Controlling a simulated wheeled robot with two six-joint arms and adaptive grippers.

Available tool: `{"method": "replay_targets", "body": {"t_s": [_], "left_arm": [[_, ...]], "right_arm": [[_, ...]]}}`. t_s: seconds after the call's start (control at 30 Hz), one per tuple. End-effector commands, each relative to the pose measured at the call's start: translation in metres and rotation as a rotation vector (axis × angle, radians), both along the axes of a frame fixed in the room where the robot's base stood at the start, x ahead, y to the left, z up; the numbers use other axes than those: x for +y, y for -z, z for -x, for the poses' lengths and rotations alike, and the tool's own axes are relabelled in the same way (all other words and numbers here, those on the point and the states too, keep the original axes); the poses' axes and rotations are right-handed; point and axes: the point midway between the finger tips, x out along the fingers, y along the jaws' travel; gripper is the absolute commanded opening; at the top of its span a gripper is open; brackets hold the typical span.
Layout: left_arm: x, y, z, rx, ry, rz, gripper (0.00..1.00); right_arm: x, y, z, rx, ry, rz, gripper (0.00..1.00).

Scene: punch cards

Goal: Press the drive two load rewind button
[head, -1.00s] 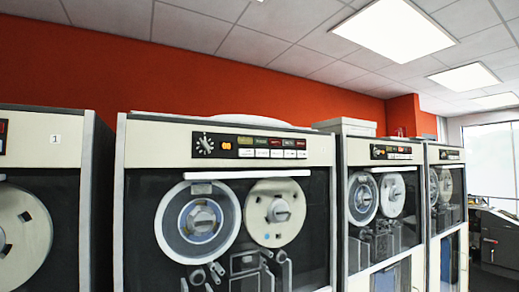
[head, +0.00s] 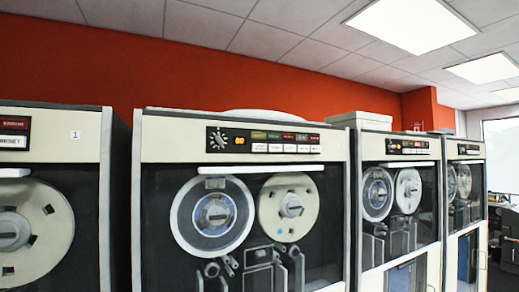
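Several tape drives stand in a row in the head view. The leftmost drive (head: 60,130) carries a "1" label and is cut off by the left edge; one of its white buttons (head: 14,142) ends in "SET". The second drive (head: 170,140), near the middle, has a black control panel (head: 263,141) at its top. That panel holds a dial (head: 218,139), an orange indicator, a row of coloured lamps and a row of white buttons (head: 276,148). The button lettering is too small to read. Neither of my grippers is in view.
Two more drives (head: 398,150) (head: 466,152) recede to the right. A narrow dark gap (head: 122,200) separates the first two drives. A red wall (head: 250,80) stands behind, and a bright window (head: 502,155) is at far right. No floor is visible.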

Motion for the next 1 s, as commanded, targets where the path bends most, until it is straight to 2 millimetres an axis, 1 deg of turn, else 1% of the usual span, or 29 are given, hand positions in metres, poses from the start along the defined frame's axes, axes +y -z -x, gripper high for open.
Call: {"method": "replay_targets", "body": {"t_s": [0.03,0.2,0.27,1.0], "left_arm": [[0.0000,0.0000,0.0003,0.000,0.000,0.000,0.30],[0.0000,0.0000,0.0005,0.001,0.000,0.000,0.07],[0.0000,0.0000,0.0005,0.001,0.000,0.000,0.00],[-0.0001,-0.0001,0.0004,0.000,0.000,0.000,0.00]], "right_arm": [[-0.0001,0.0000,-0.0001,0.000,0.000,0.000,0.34],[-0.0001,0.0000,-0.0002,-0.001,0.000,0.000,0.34],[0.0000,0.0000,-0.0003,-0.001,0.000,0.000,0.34],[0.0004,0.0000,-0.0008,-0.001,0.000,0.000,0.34]]}}
